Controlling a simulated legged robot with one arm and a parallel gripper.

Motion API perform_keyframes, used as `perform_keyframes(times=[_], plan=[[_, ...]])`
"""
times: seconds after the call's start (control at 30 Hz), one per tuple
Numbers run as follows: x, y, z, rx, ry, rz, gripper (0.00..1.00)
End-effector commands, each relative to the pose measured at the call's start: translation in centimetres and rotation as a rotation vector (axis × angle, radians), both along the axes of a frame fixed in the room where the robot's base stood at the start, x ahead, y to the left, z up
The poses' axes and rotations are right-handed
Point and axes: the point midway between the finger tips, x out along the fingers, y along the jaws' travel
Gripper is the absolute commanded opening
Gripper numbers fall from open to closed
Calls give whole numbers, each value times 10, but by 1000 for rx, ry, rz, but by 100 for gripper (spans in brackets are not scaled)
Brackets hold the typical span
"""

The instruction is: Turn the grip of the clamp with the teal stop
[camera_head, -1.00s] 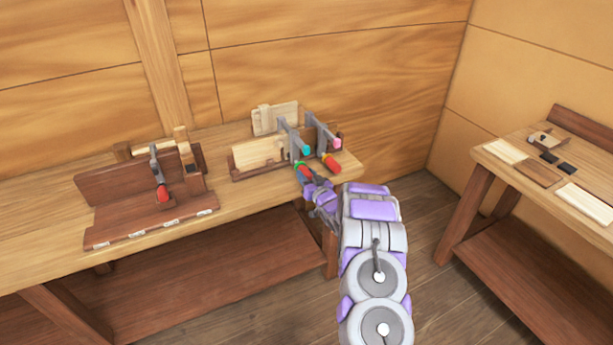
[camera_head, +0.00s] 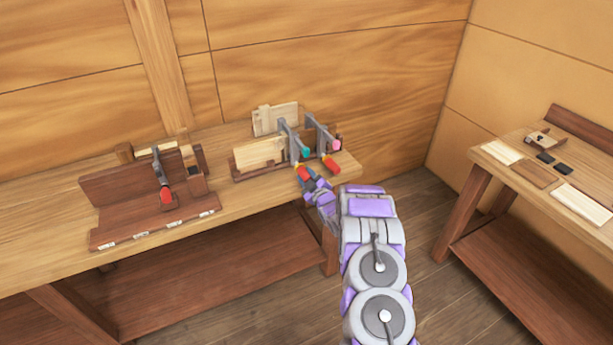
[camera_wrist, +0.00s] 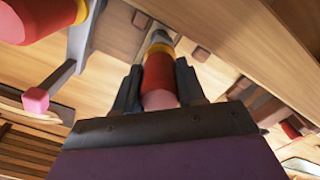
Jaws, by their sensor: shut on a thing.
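The clamp with the teal stop (camera_head: 305,153) stands at the front right of the left bench, its grey bar upright against a pale board. Its red grip (camera_head: 303,173) points down toward the bench's front edge. My gripper (camera_head: 312,184) is at this grip. In the wrist view my gripper (camera_wrist: 157,88) has one dark finger on each side of the red grip (camera_wrist: 158,75) and is shut on it, roughly in line with it. A yellow collar shows beyond the grip. The teal stop does not show in the wrist view.
A second clamp with a pink stop (camera_head: 337,145) and red grip (camera_head: 331,164) stands close on the right; its pink stop (camera_wrist: 36,100) shows in the wrist view. A third red-gripped clamp (camera_head: 165,190) is on the left fixture. The right bench (camera_head: 480,154) stands apart.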

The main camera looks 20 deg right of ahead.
Motion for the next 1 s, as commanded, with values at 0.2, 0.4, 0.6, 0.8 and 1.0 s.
perform_keyframes(times=[0.2,0.4,0.6,0.8,1.0], plan=[[0,1,1,-207,-8,1,9],[0,1,0,-397,-15,1,9],[0,2,-1,-586,-20,1,9],[0,2,-3,-776,-25,2,9],[0,3,-5,-966,-30,5,9]])
